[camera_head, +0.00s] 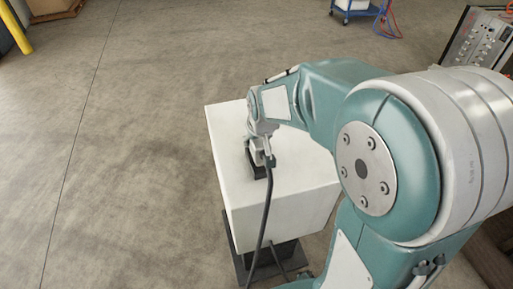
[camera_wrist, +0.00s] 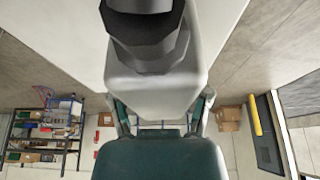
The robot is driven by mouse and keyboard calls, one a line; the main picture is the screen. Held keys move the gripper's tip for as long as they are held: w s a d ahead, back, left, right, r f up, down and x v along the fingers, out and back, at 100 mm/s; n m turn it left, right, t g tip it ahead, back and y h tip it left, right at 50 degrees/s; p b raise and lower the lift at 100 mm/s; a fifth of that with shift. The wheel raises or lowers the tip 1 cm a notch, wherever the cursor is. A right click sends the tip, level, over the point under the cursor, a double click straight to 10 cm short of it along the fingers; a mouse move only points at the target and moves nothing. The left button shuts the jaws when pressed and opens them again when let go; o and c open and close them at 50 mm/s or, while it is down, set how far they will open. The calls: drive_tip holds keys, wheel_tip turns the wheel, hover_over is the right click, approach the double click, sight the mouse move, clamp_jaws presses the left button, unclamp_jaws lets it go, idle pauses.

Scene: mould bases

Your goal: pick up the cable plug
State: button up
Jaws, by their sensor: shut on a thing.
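A dark cable (camera_head: 266,205) runs from the plug down over the block's front edge. A small black base (camera_head: 259,171) is at the gripper's tip on the block. I cannot tell whether the plug touches it.
The white block (camera_head: 290,205) stands on a dark stand (camera_head: 270,263), and its top is otherwise clear. A blue cart (camera_head: 358,15) is far at the back. A control panel (camera_head: 478,38) is at the upper right. The concrete floor at left is free.

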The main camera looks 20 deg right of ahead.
sight(262, 144)
drive_tip(key=s+r, duration=0.5)
drive_tip(key=r, duration=0.1)
drive_tip(key=shift+s+r, duration=0.1)
drive_tip(key=shift+s, duration=0.25)
drive_tip(key=s+r, duration=0.3)
drive_tip(key=s, duration=0.5)
drive_tip(key=shift+r, duration=0.15)
drive_tip(key=shift+s, duration=0.15)
